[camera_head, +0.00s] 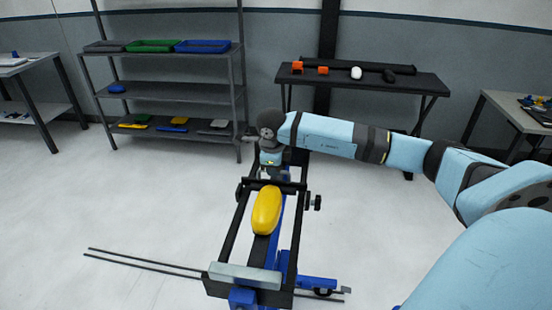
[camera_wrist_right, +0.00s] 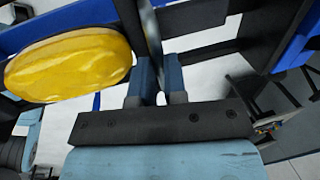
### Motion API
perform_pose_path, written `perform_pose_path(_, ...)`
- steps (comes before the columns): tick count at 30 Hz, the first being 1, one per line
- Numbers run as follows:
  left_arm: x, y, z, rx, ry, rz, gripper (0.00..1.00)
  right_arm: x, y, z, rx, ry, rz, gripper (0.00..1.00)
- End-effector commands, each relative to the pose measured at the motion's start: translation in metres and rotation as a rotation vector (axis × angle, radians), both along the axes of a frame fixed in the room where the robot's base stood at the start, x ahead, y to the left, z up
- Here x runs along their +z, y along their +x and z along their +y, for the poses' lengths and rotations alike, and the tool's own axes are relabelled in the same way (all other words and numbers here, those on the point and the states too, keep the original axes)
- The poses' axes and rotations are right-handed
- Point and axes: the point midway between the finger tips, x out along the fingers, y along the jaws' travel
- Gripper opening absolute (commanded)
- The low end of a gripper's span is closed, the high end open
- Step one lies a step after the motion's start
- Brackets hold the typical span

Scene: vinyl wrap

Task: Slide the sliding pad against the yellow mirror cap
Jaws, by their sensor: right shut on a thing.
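The yellow mirror cap (camera_head: 267,210) lies lengthwise in the middle of a black and blue stand (camera_head: 230,236). In the right wrist view the yellow cap (camera_wrist_right: 68,64) is at the upper left, beside my fingers and apart from them. My right gripper (camera_head: 268,174) is at the far end of the stand, beyond the cap. In the right wrist view my right gripper (camera_wrist_right: 157,76) is shut on a thin grey plate seen edge-on, which appears to be the sliding pad (camera_wrist_right: 151,36). A similar grey pad (camera_head: 245,275) is at the stand's near end. My left gripper is out of view.
A dark knob (camera_head: 313,202) sticks out on the stand's right side. Thin black rods (camera_head: 150,262) extend low to the left. Behind are a shelf rack (camera_head: 165,90) with trays and a black table (camera_head: 365,80). The floor around the stand is mostly clear.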

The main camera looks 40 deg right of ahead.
Motion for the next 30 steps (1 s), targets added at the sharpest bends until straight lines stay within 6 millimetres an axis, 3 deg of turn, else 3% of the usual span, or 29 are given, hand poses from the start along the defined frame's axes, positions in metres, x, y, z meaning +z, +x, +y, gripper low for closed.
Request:
perform_pose_path(9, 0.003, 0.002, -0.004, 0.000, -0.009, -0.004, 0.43, 0.000, -0.001, 0.003, 0.000, 0.002, 0.000, 0.00)
perform_pose_path(10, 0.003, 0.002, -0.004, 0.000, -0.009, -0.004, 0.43, 0.000, -0.001, 0.003, 0.001, 0.002, 0.001, 0.19)
perform_pose_path(12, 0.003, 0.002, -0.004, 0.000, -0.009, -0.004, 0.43, -0.001, -0.001, 0.003, 0.000, 0.002, 0.000, 0.35)
perform_pose_path(13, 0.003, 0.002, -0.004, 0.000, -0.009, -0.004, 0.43, -0.001, -0.001, 0.002, 0.000, 0.002, 0.000, 0.38)
perform_pose_path(23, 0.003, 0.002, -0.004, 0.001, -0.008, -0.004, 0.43, 0.004, -0.001, 0.002, 0.000, 0.002, -0.001, 0.38)
perform_pose_path(30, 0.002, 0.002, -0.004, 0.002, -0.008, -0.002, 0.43, 0.043, -0.006, 0.009, 0.002, 0.002, -0.004, 0.38)
